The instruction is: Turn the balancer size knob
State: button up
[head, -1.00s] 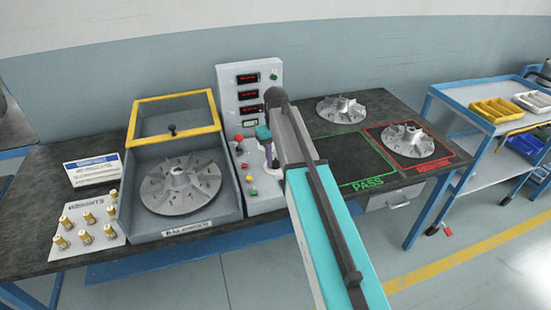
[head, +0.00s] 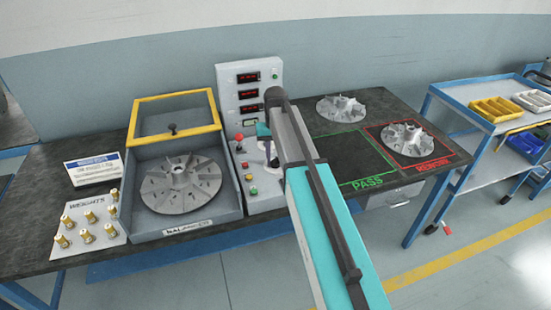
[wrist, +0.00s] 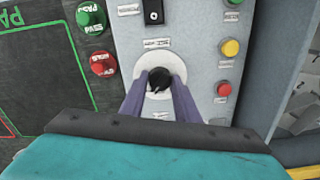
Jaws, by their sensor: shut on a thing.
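The size knob (wrist: 158,84) is black and sits on a round white dial in the wrist view. My gripper (wrist: 159,79) has its two purple fingers on either side of the knob, shut on it.
Brass weights (head: 88,237) stand on a white plate at left. Fan wheels (head: 341,108) lie at right by the PASS and red-outlined areas.

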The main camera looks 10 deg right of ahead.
aim_at(275, 159)
jog(key=o, duration=1)
jog(key=shift+o, duration=0.2)
jog(key=shift+r, duration=0.15)
notch_tip(275, 159, up, 14)
jog(key=p, duration=0.8)
jog(key=shift+f, duration=0.2)
jog(key=shift+f, duration=0.1)
